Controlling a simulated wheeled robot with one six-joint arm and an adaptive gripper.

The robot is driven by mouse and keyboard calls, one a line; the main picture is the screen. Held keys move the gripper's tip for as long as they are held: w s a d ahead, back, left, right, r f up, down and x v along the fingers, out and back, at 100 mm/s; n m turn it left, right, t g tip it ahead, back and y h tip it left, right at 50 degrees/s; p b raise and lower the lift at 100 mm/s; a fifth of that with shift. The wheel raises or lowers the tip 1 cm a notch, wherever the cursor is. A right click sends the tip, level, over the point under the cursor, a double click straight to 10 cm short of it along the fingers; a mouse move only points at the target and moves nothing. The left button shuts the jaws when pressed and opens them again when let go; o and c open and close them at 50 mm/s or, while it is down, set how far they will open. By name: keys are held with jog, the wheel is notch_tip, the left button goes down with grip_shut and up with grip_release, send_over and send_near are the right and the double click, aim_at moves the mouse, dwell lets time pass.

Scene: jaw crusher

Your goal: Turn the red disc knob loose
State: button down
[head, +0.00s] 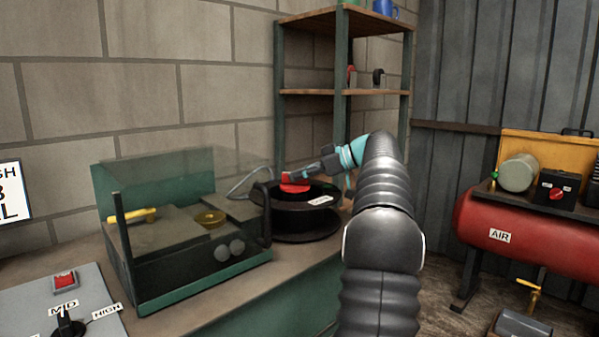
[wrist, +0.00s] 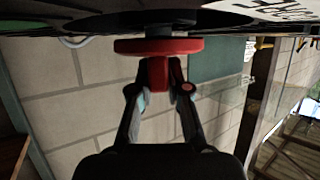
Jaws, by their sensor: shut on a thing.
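The red disc knob (head: 295,187) sits on top of a round black lidded vessel (head: 300,226) on the bench. In the wrist view, which looks upside down, the red disc knob (wrist: 192,46) has a flat disc and a narrower red grip part between my fingers. My gripper (head: 303,175) reaches in from the right side of the vessel. It also shows in the wrist view (wrist: 158,88), with both fingers closed against the grip part. A dark stem shows between the disc and the black lid. The thread itself is hidden.
A green machine with a clear cover (head: 180,240) stands left of the vessel. A grey control panel (head: 62,300) is at the lower left. A shelf rack (head: 341,100) rises behind. A red air tank (head: 530,235) stands at right.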

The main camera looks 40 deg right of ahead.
jog(key=shift+f+y+p, duration=0.15)
jog(key=shift+y+p, duration=0.15)
jog(key=shift+p, duration=0.15)
jog(key=shift+w+d+n+g, duration=0.1)
jog(key=shift+n+g, duration=0.3)
jog(key=shift+n+g+y, duration=0.8)
jog(key=shift+n+y, duration=0.1)
jog(key=shift+n, duration=0.1)
jog(key=c, duration=1.2)
grip_release()
jog(key=shift+o, duration=0.7)
